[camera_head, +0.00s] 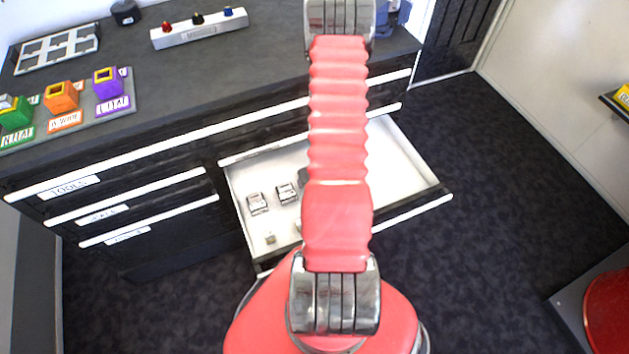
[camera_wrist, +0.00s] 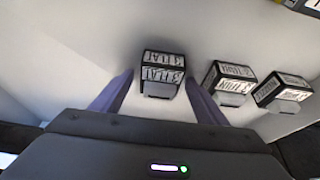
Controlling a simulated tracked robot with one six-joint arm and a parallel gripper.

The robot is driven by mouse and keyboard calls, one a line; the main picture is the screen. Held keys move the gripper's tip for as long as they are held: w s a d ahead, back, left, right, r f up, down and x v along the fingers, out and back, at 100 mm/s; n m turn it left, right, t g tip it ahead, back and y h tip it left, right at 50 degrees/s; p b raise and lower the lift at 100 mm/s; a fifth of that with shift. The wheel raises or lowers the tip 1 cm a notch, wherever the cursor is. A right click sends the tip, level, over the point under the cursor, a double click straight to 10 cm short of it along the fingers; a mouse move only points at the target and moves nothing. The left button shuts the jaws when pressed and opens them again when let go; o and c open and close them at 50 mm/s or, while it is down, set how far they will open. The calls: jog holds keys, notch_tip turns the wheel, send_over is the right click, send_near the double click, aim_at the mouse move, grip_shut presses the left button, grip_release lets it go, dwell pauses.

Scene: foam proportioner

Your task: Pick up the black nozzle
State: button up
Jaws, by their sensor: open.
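In the wrist view a black block (camera_wrist: 163,73) with white lettered labels sits in a pale drawer, between the tips of my gripper (camera_wrist: 158,84). The two purple fingers are spread on either side of it, with a gap visible. Two similar black labelled blocks stand to its right, a nearer one (camera_wrist: 230,84) and a farther one (camera_wrist: 283,92). I cannot tell for certain which of these is the black nozzle. In the head view my red arm hides the gripper and part of the drawer.
The open drawer (camera_head: 405,165) holds small labelled blocks (camera_head: 257,203) and a small tan piece (camera_head: 270,238). The dark counter (camera_head: 215,75) above carries coloured nozzle holders (camera_head: 62,97), a white button bar (camera_head: 199,29) and a grey rack (camera_head: 57,49). Dark floor lies right of the drawer.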

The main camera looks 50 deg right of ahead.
jog(key=shift+c, duration=0.3)
jog(key=c, duration=1.1)
jog(key=shift+r, duration=14)
